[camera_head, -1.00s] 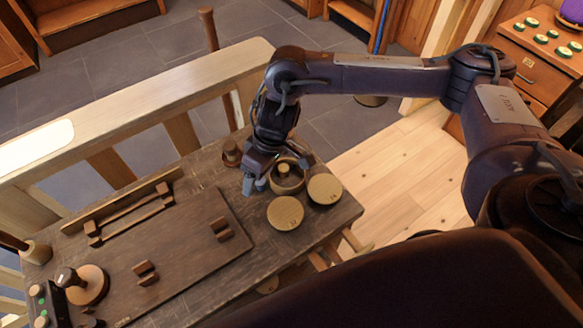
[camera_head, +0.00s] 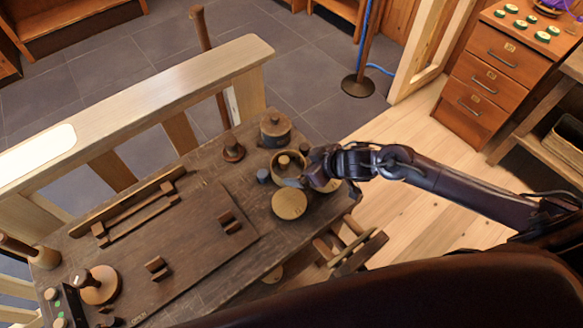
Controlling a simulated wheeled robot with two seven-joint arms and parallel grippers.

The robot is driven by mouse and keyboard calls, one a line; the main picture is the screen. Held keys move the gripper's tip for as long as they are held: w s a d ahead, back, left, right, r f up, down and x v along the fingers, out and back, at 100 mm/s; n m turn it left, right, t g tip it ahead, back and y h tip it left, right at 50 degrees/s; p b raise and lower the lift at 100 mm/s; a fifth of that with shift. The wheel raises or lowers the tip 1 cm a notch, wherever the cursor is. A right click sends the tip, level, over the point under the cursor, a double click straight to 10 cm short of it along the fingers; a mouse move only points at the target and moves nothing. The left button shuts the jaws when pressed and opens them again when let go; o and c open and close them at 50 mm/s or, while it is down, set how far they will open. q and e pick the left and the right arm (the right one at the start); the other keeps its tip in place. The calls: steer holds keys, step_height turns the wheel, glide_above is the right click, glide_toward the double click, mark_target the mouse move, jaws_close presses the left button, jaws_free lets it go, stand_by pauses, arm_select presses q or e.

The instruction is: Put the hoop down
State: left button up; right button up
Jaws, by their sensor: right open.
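A round, wooden, hoop-like rim (camera_head: 277,163) surrounds a short, pale-topped post (camera_head: 284,160) at the far right part of the dark workbench (camera_head: 190,262). It appears to rest on the bench; whether the rim is a loose hoop or part of a bowl, I cannot tell. My right gripper (camera_head: 301,181) is open, coming in from the right, with its fingers low beside the rim's right edge. Contact is unclear. A round wooden disc (camera_head: 289,204) sits just in front; another (camera_head: 328,186) is partly hidden by the gripper. My left gripper is out of view.
A lidded wooden pot (camera_head: 275,131), a small turned spool (camera_head: 233,151) and a small blue-grey cylinder (camera_head: 263,176) stand close by. A flat board (camera_head: 190,235) with blocks covers the bench's middle. A pale rail (camera_head: 150,95) runs behind the bench.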

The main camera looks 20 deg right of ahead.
mark_target(285, 167)
steer(key=x, duration=0.6)
steer(key=shift+a+f+p, duration=0.25)
steer(key=shift+p, duration=0.1)
steer(key=c, duration=0.9)
steer(key=shift+o, duration=0.2)
steer(key=shift+r, duration=0.15)
